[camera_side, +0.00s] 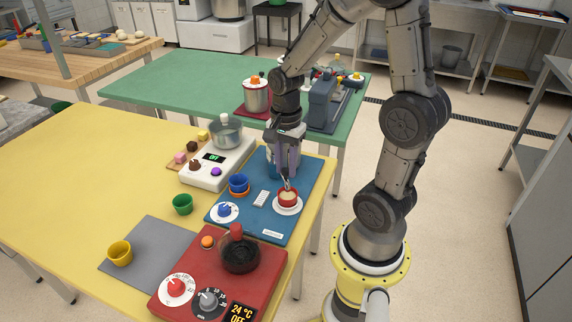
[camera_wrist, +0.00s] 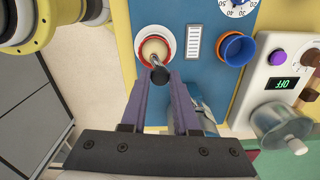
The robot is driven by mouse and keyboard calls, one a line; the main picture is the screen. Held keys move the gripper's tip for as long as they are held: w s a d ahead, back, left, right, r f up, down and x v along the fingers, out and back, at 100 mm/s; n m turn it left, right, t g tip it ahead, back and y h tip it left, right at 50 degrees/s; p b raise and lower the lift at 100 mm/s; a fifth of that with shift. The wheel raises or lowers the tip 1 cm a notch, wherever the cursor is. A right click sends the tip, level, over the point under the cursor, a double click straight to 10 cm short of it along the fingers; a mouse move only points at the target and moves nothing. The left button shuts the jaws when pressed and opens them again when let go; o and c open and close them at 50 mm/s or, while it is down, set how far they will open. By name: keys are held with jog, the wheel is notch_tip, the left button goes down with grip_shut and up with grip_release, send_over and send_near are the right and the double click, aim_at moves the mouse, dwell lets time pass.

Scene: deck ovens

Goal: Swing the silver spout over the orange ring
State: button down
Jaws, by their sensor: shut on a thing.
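The silver spout (camera_side: 287,184) reaches out over a red-rimmed cup with pale contents (camera_side: 287,197) on a white saucer. In the wrist view its dark rounded end (camera_wrist: 160,76) lies between my fingertips, at the near side of the cup (camera_wrist: 154,50). My gripper (camera_side: 287,172) points down, its purple fingers shut on the spout. The orange ring (camera_side: 240,194) lies left of the saucer, with a blue cup (camera_side: 238,183) standing on it. The ring shows only as a thin edge around the cup. The blue spout body (camera_side: 272,166) is partly hidden behind my gripper.
A blue mat (camera_side: 255,221) carries these things, a white strip with slots (camera_side: 261,198) and a blue-knobbed dial (camera_side: 224,211). A white scale-like unit with a pot (camera_side: 226,133) stands behind left. A red hotplate unit (camera_side: 205,271) stands in front.

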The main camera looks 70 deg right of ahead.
jog(key=shift+w, duration=0.1)
jog(key=w+m, duration=1.2)
jog(key=m, duration=0.3)
jog(key=shift+w, duration=0.2)
jog(key=shift+d+r, duration=0.1)
dwell(0.5)
jog(key=c, duration=0.7)
grip_release()
jog(key=shift+o, duration=0.2)
notch_tip(320, 180, up, 14)
